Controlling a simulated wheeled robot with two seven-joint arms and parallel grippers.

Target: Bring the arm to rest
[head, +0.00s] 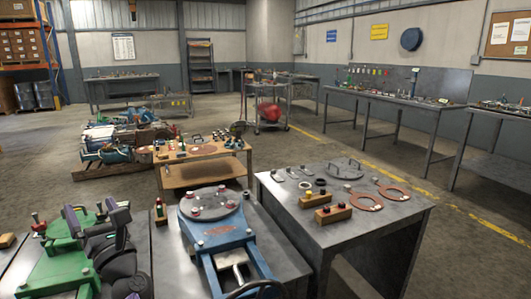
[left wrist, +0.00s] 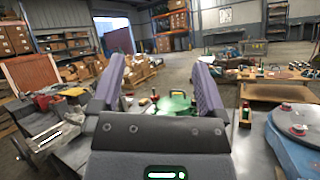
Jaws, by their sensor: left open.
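My left gripper (head: 93,213) is at the lower left of the head view, in front of a green machine (head: 55,256). Its two purple-grey fingers stand apart, with nothing between them. In the left wrist view the open fingers (left wrist: 160,64) point out over the room, and the green machine (left wrist: 178,106) shows beyond and between them. I cannot tell how far the gripper is from the green machine. My right gripper is in neither view.
A blue machine with a round plate (head: 215,238) stands on a bench right of my left gripper. A grey table (head: 345,236) holds copper rings and small blocks. A wooden low table (head: 205,176) stands behind. Open floor (head: 300,150) lies beyond.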

